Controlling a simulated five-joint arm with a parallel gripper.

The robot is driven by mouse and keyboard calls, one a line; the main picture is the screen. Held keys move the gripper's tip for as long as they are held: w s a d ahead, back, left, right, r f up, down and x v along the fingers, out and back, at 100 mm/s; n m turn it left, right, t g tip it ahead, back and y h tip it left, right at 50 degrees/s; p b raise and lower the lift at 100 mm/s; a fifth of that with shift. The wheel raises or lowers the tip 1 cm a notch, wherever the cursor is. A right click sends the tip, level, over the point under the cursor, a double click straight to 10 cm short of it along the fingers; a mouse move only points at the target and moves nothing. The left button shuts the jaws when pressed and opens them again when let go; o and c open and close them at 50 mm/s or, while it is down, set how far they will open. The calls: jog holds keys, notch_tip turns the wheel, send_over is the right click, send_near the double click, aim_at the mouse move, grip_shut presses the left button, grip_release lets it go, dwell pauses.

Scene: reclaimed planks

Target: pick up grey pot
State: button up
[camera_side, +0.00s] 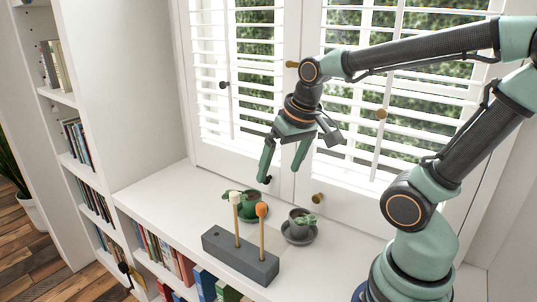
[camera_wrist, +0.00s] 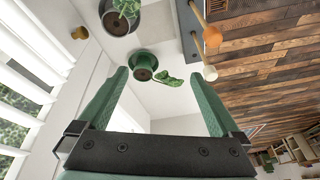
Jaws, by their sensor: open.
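The grey pot (camera_side: 298,224) holds a small leafy plant and stands upright on a dark saucer (camera_side: 301,240) on the white shelf top. In the wrist view the grey pot (camera_wrist: 115,26) is at the top left, partly cut off by the frame edge. My gripper (camera_side: 281,174) is open and empty, well above the shelf top. It touches neither pot.
A dark grey block (camera_side: 240,260) with two upright sticks, one white-tipped (camera_side: 235,197) and one orange-tipped (camera_side: 261,209), stands at the front edge before the pots. White shutters (camera_side: 235,60) rise behind. The shelf top left of the pots is clear.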

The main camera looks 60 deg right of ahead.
jog(key=a+n, duration=0.1)
jog(key=a+r+n+t, duration=0.1)
jog(key=a+r+n, duration=0.1)
jog(key=a+n, duration=0.1)
jog(key=shift+s+r+t+y, duration=0.2)
jog(key=shift+s+t+y, duration=0.1)
jog(key=shift+s+t, duration=0.1)
jog(key=m+g, duration=0.6)
jog(key=m, duration=1)
send_over(300, 220)
jog(key=d, duration=0.1)
notch_tip(300, 220, down, 10)
jog(key=r, duration=0.1)
jog(key=f, duration=1.2)
jog(key=shift+w+d+f, duration=0.2)
jog(key=shift+w+f, duration=0.1)
grip_shut()
jog(key=shift+r, duration=0.15)
